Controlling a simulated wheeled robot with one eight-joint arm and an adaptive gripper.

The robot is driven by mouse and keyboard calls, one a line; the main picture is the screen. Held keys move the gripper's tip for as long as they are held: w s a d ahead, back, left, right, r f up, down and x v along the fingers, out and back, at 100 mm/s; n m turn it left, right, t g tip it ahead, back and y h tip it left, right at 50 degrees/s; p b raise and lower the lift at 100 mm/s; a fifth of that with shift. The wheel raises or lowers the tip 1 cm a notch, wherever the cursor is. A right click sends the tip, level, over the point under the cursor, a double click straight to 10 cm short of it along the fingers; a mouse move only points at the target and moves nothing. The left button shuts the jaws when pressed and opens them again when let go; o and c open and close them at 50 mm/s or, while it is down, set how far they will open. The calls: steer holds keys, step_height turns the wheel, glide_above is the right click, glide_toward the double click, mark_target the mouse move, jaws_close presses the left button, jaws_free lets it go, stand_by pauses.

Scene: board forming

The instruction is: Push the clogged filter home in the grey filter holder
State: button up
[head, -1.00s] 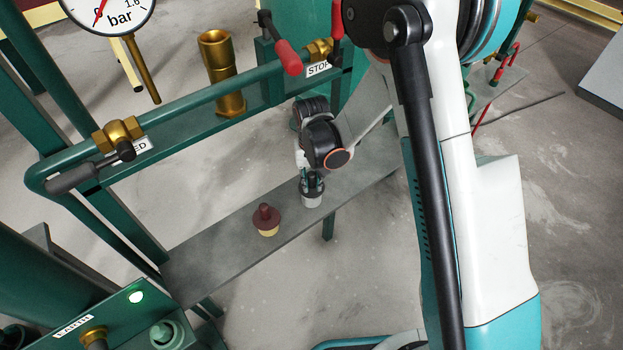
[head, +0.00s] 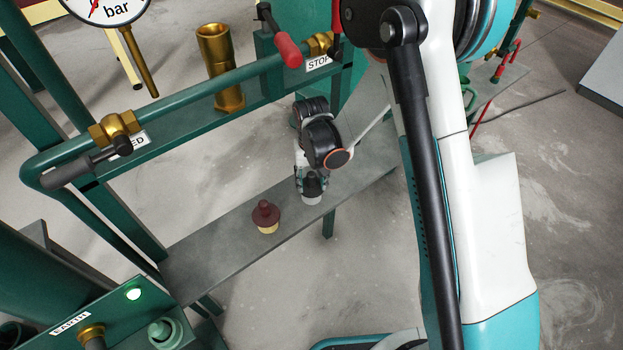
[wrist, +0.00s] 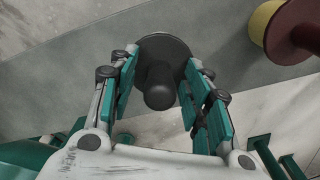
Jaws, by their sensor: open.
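The grey filter holder (head: 312,201) stands on the narrow grey shelf, a small pale cup partly covered by my gripper in the head view. In the wrist view the clogged filter shows as a dark grey round flange with a knob (wrist: 159,92), seen from above. My gripper (wrist: 161,66) is open, its teal fingers on either side of the knob with gaps visible. In the head view my gripper (head: 312,187) is low over the holder. The flange hides the holder in the wrist view, so I cannot tell how deep the filter sits.
A dark red filter in a yellow holder (head: 265,219) stands to the left on the same shelf (head: 215,255). Green pipework with a brass valve (head: 115,128) and a brass fitting (head: 222,70) runs behind. The shelf between the two holders is clear.

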steer(key=shift+r, duration=3.75)
steer(key=shift+d+r, duration=0.1)
steer(key=shift+r, duration=0.1)
steer(key=s+d+r+t, duration=0.2)
steer(key=s+d+r, duration=0.4)
steer(key=r, duration=0.4)
steer(key=s+d+r+t, duration=0.3)
steer(key=s+d+r, duration=0.3)
steer(key=r, duration=0.4)
steer(key=s+d+r+t, duration=0.1)
steer(key=s+d, duration=0.3)
steer(key=s, duration=0.4)
steer(key=shift+s+d+r+m+t, duration=0.15)
steer(key=shift+s+r+m+t, duration=0.1)
steer(key=shift+s+m+t, duration=0.25)
